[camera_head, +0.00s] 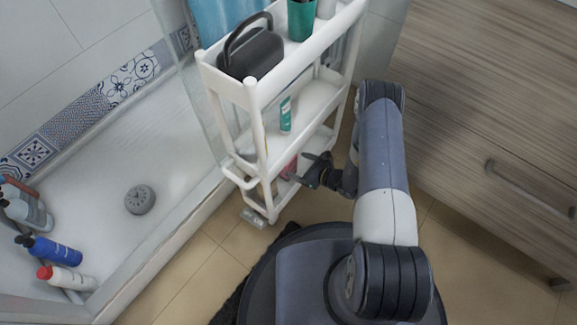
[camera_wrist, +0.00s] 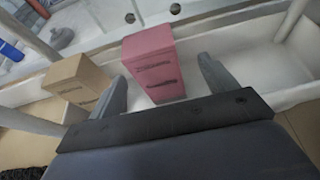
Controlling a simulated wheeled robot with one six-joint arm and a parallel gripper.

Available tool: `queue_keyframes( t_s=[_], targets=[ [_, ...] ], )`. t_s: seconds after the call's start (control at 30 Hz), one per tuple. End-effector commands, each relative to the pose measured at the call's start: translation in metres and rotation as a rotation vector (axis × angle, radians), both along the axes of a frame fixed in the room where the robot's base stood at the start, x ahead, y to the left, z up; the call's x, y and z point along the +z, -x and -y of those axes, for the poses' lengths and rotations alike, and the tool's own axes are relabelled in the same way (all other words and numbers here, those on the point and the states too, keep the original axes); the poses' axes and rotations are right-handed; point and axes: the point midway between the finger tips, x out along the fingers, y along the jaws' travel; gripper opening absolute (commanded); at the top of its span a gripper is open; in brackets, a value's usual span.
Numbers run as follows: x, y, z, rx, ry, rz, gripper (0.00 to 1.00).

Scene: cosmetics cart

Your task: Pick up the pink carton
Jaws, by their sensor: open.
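The pink carton (camera_wrist: 152,66) stands upright on the cart's low shelf, in the middle of the wrist view. In the head view only a small part of the pink carton (camera_head: 288,168) shows behind my gripper and the cart frame. My gripper (camera_head: 308,168) reaches into the side of the cart from the right. In the wrist view my gripper (camera_wrist: 163,84) is open, with one finger on each side of the carton's lower part. The carton looks to be just beyond or between the fingertips; I cannot tell which. Contact is not visible.
A tan carton (camera_wrist: 77,82) stands left of the pink carton. The white cart (camera_head: 262,130) has posts and rails around the shelf. A green-and-white tube (camera_head: 285,114) stands on the shelf above, and a black bag (camera_head: 251,53) is on top. A wooden cabinet (camera_head: 480,110) is at right.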

Motion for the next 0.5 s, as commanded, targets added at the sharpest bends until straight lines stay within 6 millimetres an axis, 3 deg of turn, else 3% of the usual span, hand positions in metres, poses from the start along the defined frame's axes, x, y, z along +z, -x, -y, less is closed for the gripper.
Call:
queue_keyframes(
  t_s=[0.3,0.5],
  targets=[
    [-0.024,-0.014,-0.029,0.004,-0.001,0.001,0.8],
    [-0.028,-0.025,-0.042,0.001,0.0,0.001,0.8]
  ],
)
